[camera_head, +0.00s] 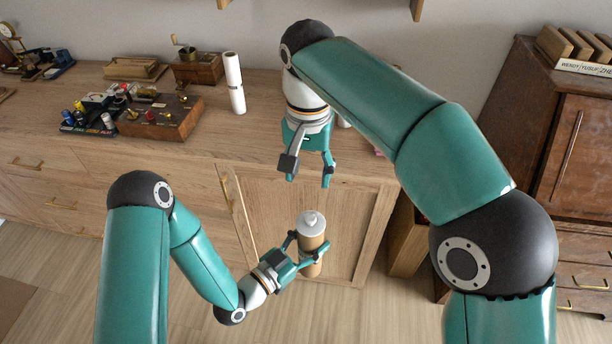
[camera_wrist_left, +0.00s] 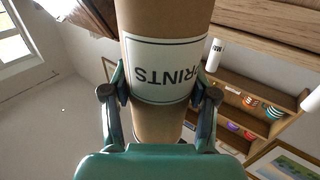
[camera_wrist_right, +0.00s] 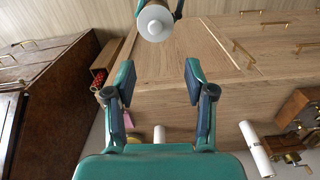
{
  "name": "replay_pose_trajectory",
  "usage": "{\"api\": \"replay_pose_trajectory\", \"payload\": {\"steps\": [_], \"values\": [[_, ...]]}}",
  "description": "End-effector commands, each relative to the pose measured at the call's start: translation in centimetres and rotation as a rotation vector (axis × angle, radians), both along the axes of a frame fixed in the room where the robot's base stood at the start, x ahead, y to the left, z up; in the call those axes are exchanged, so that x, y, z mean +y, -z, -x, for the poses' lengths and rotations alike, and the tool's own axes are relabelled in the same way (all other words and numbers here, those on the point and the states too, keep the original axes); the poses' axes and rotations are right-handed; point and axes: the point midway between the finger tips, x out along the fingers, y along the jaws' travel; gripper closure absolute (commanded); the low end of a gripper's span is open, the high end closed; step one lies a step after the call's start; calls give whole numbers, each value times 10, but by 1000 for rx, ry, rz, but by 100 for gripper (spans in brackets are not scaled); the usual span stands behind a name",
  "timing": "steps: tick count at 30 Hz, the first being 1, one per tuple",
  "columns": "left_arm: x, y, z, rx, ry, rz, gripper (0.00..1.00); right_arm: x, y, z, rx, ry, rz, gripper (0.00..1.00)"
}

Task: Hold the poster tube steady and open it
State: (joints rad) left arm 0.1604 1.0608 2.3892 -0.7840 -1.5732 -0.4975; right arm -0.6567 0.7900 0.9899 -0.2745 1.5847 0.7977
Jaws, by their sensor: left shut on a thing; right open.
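The poster tube (camera_head: 311,244) is a brown cardboard cylinder with a white knobbed cap (camera_head: 310,222) on its upper end. My left gripper (camera_head: 308,254) is shut around its body and holds it upright in front of the cabinet. In the left wrist view the tube (camera_wrist_left: 165,75) shows a white label reading "PRINTS" between the fingers. My right gripper (camera_head: 308,180) is open and empty, above and behind the tube. In the right wrist view the white cap (camera_wrist_right: 155,21) lies beyond the open fingers (camera_wrist_right: 160,80), apart from them.
The wooden cabinet top (camera_head: 225,135) carries a white roll (camera_head: 234,83), a wooden box (camera_head: 160,116), a grinder (camera_head: 197,66) and small coloured items. A dark wooden cabinet (camera_head: 560,150) stands at the right. The floor in front of the cabinet is clear.

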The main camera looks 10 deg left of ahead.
Motion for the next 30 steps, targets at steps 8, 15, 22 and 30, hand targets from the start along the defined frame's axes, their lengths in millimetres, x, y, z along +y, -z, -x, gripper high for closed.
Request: {"api": "replay_pose_trajectory", "payload": {"steps": [8, 15, 22, 30], "values": [[0, 0, 0, -1, 0, 1, 100, 5, 21, 4, -1, -14, 3, 46], [0, 0, 0, -1, 0, 1, 100, 4, 64, 4, -1, -13, 3, 46], [0, 0, 0, -1, 0, 1, 100, 4, 100, 4, -1, -12, 1, 46], [0, 0, 0, -1, 0, 1, 100, 4, 118, 4, -3, -12, 0, 46]]}}
